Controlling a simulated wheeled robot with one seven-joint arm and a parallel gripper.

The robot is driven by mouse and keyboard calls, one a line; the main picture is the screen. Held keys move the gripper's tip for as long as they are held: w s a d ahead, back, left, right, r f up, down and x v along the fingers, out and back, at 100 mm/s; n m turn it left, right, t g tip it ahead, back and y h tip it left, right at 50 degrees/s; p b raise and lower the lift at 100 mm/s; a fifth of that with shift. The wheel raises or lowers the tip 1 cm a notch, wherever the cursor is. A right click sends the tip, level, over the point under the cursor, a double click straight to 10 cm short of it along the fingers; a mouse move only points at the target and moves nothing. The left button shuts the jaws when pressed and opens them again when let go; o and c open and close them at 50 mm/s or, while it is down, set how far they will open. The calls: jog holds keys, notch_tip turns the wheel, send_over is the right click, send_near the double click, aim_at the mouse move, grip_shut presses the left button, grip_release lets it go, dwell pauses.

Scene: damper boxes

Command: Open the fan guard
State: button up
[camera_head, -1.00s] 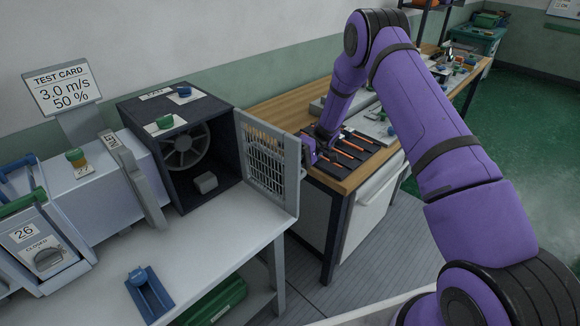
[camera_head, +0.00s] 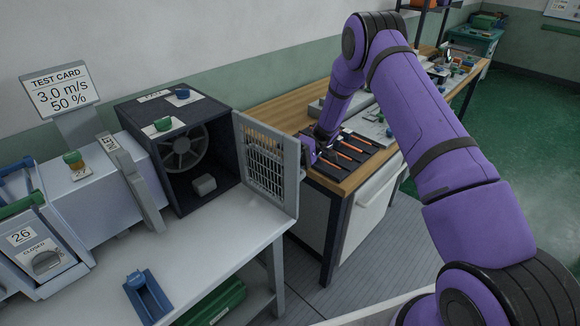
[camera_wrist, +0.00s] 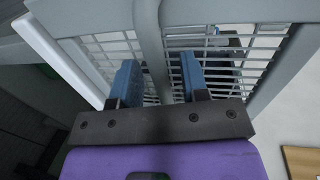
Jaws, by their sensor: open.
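The fan guard (camera_head: 264,160), a pale grey slatted door, stands swung out from the right front edge of the dark fan box (camera_head: 160,190). The fan (camera_head: 183,147) inside is exposed. My gripper (camera_head: 309,154) is at the outer right edge of the guard in the head view, its fingers largely hidden. In the wrist view my gripper (camera_wrist: 158,63) has two blue fingers apart, one on each side of a grey upright handle bar (camera_wrist: 149,35). The slats of the guard (camera_wrist: 222,58) lie behind the fingers. Contact with the bar cannot be told.
The wooden bench (camera_head: 262,108) with a dark tool tray (camera_head: 352,160) lies just behind and right of my gripper. The white bench (camera_head: 205,240) in front of the fan box has clear room. A blue holder (camera_head: 148,296) lies at its front.

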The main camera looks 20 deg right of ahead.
jog(key=v, duration=1)
jog(key=shift+d, duration=0.1)
